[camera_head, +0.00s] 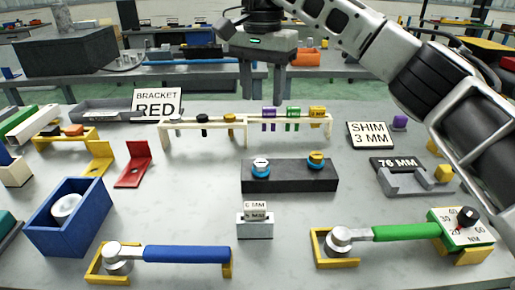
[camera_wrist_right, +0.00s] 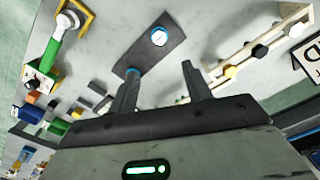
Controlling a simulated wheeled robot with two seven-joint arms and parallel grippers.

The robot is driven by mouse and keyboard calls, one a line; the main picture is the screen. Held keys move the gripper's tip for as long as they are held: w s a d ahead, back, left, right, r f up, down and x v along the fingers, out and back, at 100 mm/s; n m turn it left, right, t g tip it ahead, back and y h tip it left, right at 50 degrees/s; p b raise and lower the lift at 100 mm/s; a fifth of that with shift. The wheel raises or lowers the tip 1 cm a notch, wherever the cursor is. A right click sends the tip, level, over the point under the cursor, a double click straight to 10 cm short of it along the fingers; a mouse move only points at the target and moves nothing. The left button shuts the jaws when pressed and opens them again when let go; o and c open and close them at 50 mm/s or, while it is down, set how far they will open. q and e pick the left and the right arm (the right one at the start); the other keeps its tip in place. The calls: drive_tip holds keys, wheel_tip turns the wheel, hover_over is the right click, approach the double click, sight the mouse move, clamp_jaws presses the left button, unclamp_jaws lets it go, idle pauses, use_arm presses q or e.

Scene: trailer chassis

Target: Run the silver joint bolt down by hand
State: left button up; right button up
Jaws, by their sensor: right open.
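The silver joint bolt (camera_head: 261,165) stands upright in a blue ring at the left of a dark block (camera_head: 289,182). In the right wrist view, the silver bolt (camera_wrist_right: 158,38) shows on the dark block (camera_wrist_right: 163,52), beyond the finger gap. A finger there largely hides the other bolt. My right gripper (camera_head: 252,82) hangs above the far side of the table, behind and apart from the block; its open, empty fingers also show in the wrist view (camera_wrist_right: 157,76). My left gripper is not visible.
Blue-handled (camera_head: 185,254) and green-handled (camera_head: 405,233) wrenches rest in yellow holders in front. A small labelled block (camera_head: 255,226) stands between. A blue bin (camera_head: 50,235) is at left. Bare table surrounds the dark block.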

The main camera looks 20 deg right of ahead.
sight(261, 162)
wheel_tip(261, 162, down, 16)
drive_tip(key=shift+s+r+p, duration=0.1)
drive_tip(key=shift+r+p, duration=0.1)
drive_tip(key=shift+p, duration=0.15)
drive_tip(key=c, duration=1)
